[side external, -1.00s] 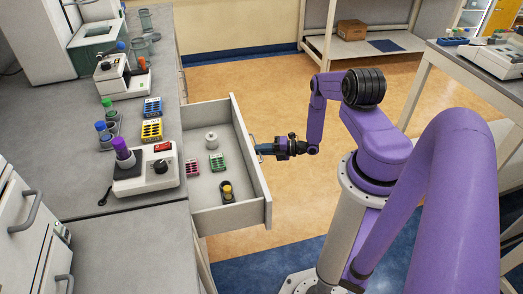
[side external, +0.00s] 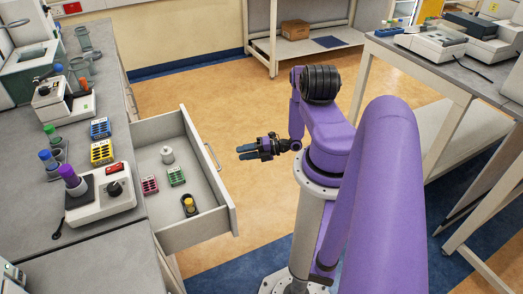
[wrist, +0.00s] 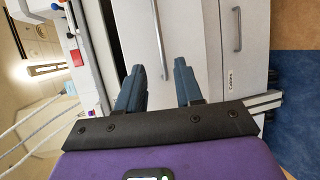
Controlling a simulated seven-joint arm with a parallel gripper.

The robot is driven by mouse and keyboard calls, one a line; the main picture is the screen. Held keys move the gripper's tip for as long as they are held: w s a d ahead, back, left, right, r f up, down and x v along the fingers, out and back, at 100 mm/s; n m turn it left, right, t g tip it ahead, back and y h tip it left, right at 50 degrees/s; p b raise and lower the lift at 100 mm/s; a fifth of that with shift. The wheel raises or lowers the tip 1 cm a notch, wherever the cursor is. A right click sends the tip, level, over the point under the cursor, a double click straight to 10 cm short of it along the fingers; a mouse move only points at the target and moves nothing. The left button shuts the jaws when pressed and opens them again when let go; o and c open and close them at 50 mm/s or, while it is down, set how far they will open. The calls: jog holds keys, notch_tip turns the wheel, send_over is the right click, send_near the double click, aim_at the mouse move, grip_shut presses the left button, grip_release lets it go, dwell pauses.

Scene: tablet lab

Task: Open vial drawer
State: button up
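The vial drawer (side external: 190,228) stands pulled out from the bench in the side external view. Its bar handle (side external: 212,157) is on the front face. Inside are a red rack (side external: 149,185), a green rack (side external: 176,176), a small white bottle (side external: 167,155) and a dark holder with a yellow-topped vial (side external: 189,206). My gripper (side external: 242,152) is in the air just right of the handle, apart from it. In the wrist view its two blue fingers (wrist: 160,88) are spread with nothing between them. A bar handle (wrist: 160,40) shows beyond them.
The bench top holds a white instrument (side external: 100,197), blue (side external: 100,128) and yellow (side external: 102,152) racks and several capped vials. A second bench (side external: 450,82) with instruments stands at the right. The floor (side external: 260,105) behind my gripper is clear.

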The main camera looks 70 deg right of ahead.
jog(key=v, duration=0.7)
jog(key=shift+w, duration=0.1)
